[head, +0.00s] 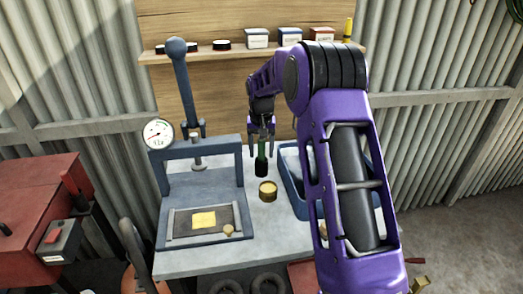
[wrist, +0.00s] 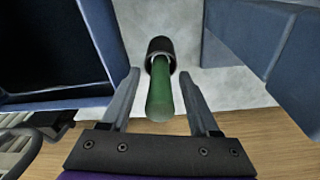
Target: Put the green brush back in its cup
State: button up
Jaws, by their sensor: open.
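My gripper (head: 261,140) is open around the handle from above. In the wrist view its two fingers (wrist: 160,76) stand on either side of the handle, with visible gaps.
A blue-grey press (head: 197,147) with a gauge stands left of the cup. A blue tray (head: 290,183) lies to the right, partly behind my arm. A wooden shelf (head: 185,52) with boxes hangs behind.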

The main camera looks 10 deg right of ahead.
jog(key=shift+r, duration=0.1)
jog(key=r, duration=0.4)
jog(key=s+r, duration=0.1)
jog(key=r, duration=0.3)
jog(key=r+p, duration=0.1)
jog(key=r, duration=0.3)
jog(key=shift+s+a, duration=0.2)
jog(key=shift+s, duration=0.05)
